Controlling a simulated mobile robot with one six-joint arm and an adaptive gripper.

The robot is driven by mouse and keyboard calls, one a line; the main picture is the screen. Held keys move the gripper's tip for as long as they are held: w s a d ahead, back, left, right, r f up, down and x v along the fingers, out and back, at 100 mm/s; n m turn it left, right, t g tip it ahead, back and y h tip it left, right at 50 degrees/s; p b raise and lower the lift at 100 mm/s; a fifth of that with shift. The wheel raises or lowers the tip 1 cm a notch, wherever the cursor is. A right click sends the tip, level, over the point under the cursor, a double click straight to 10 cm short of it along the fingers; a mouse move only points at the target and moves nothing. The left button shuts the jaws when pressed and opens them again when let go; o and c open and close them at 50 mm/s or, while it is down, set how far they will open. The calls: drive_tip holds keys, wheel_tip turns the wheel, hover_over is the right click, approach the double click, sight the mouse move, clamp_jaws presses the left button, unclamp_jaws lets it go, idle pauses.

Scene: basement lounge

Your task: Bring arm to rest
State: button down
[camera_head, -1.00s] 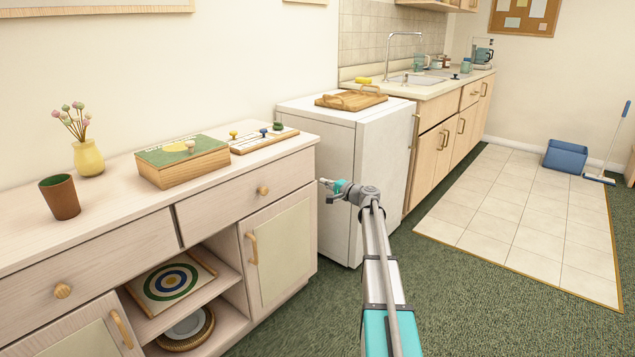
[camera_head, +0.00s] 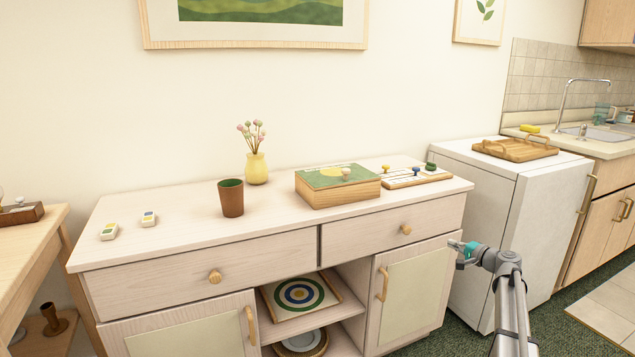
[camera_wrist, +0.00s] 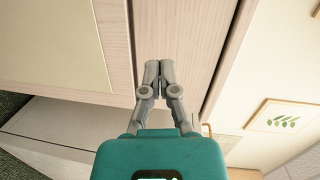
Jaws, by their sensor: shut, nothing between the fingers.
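My gripper (camera_wrist: 158,72) is shut and empty; its two grey fingertips meet in the wrist view. In the head view my arm rises at the lower right, with its teal-and-grey wrist in front of the right end of the sideboard (camera_head: 150,250). The fingers barely show there. The wrist view shows the sideboard's pale front (camera_wrist: 120,40) close beyond the fingers. I cannot tell whether they touch it.
On the sideboard are a brown cup (camera_head: 232,199), a yellow vase (camera_head: 257,170), a wooden box (camera_head: 338,190) and a pegged board (camera_head: 418,178). A white appliance (camera_head: 490,215) with a wooden tray (camera_head: 515,149) stands right. Green carpet (camera_head: 435,343) shows below.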

drive_tip(key=s+a+f+n+g+h, duration=0.1)
drive_tip(key=s+a+f+n+g, duration=0.4)
drive_tip(key=s+a, duration=0.5)
drive_tip(key=s+a+f+n+g, duration=0.2)
drive_tip(key=s+a+f+g, duration=0.3)
drive_tip(key=a, duration=0.9)
drive_tip(key=s+a+f+n+g+h, duration=0.2)
drive_tip(key=s+f+h, duration=0.1)
drive_tip(key=s, duration=0.7)
drive_tip(key=s+a+f+n+g+h, duration=0.2)
drive_tip(key=s+a+f+g+h, duration=0.15)
drive_tip(key=s, duration=0.75)
wheel_tip(320, 180, up, 38)
drive_tip(key=p, duration=3.8)
drive_tip(key=shift+w+d+r+t, duration=0.25)
drive_tip(key=shift+d+t, duration=0.1)
drive_tip(key=shift+t, duration=0.1)
